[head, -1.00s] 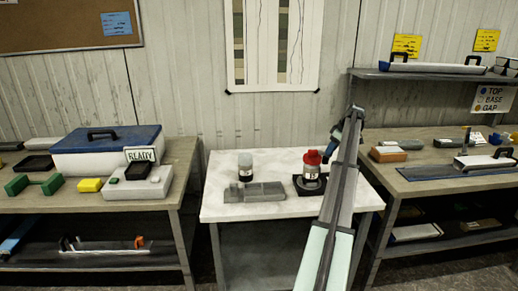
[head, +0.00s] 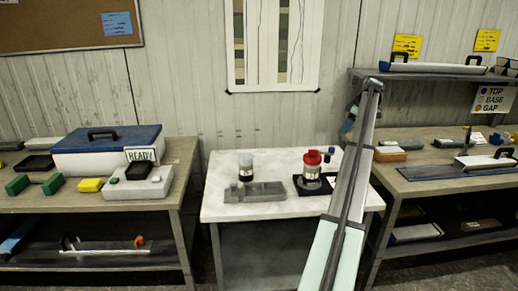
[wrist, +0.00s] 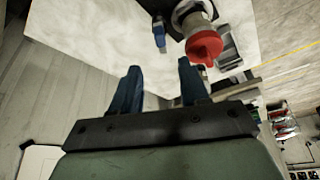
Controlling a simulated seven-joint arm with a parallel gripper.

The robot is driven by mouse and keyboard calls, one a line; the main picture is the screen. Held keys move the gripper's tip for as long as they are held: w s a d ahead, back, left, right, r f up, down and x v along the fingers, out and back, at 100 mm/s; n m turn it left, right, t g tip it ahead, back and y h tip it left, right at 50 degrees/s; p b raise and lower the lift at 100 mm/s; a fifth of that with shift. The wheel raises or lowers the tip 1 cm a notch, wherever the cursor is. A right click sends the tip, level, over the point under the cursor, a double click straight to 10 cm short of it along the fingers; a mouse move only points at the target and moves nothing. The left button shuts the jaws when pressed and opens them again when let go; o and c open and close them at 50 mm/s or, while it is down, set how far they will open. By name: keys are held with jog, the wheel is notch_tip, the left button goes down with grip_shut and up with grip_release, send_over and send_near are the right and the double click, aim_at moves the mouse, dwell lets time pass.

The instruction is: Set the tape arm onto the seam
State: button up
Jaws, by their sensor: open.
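I cannot tell for sure which piece is the tape arm, and no seam can be made out. A long pale piece with an orange round end (head: 139,241) lies on the left bench's lower shelf. On the right bench, a white piece with a black handle (head: 485,160) lies along a blue strip. My gripper (head: 349,118) is above the right back edge of the white table, open and empty. In the wrist view its blue fingers (wrist: 160,80) stand apart with nothing between them. The red-capped bottle (wrist: 205,46) is beyond the fingertips, apart from them.
The white table (head: 225,209) holds a grey block (head: 255,192), a clear bottle (head: 245,165) and the red-capped bottle (head: 312,165) on a dark base. A blue-lidded box (head: 107,150) is on the left bench. A shelf (head: 430,76) overhangs the right bench.

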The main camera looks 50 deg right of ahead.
jog(key=w+a+f+n, duration=0.4)
jog(key=w+a, duration=0.9)
jog(key=a, duration=0.1)
jog(key=w+a+f+n+g+y, duration=0.1)
jog(key=w+a+f+n, duration=0.2)
jog(key=w+a, duration=1)
jog(key=shift+w+a+f+n+y, duration=0.3)
jog(key=shift+a+f+n, duration=0.15)
jog(key=shift+f, duration=0.2)
dwell(0.4)
